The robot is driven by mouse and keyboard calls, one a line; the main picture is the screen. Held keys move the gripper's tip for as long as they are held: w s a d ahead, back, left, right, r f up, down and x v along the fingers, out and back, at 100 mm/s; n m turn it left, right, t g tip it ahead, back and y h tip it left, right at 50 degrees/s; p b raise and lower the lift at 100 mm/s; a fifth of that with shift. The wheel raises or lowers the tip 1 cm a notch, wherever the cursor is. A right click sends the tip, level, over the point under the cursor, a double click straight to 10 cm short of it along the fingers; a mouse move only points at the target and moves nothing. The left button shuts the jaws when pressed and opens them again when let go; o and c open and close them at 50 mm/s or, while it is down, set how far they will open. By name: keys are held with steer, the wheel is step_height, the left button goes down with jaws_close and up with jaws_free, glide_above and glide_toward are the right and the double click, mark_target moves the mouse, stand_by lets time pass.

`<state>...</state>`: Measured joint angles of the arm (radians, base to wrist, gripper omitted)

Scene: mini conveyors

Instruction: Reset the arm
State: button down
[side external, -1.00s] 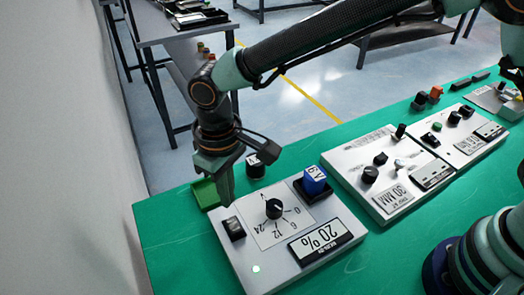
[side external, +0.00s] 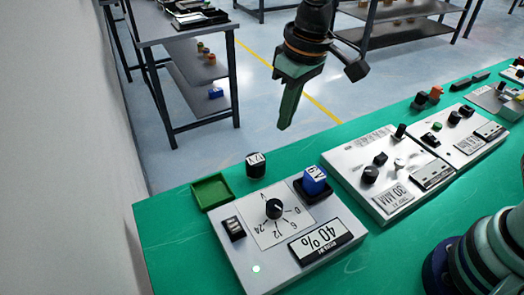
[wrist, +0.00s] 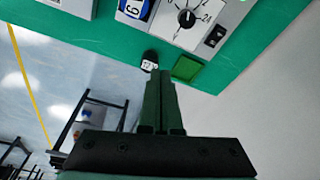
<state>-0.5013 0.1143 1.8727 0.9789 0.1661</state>
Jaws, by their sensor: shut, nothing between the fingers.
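My gripper (side external: 287,122) hangs in the air above and behind the green table's far edge, clear of everything. Its fingers are shut and empty, and they also show together in the wrist view (wrist: 160,75). Below it stands the nearest control box (side external: 235,262) with a black dial (side external: 274,208), a rocker switch (side external: 234,228) and a display reading 40 % (side external: 320,241). A green light is lit on its near corner. A blue block (side external: 314,180) sits in the box's black socket.
A black cylinder (side external: 255,166) and a small empty green tray (side external: 211,192) stand behind the box. Two more control boxes (side external: 385,185) (side external: 465,140) lie to the right. A grey wall (side external: 60,150) rises at left. Air around my gripper is free.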

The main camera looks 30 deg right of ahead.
steer(key=s+d+r+m+t, duration=0.2)
steer(key=s+d, duration=0.2)
steer(key=d, duration=0.6)
steer(key=s+d+r+m+t+h, duration=0.1)
steer(key=s+d, duration=0.3)
steer(key=d, duration=0.6)
steer(key=shift+r+m+t, duration=0.4)
steer(key=shift+r, duration=0.25)
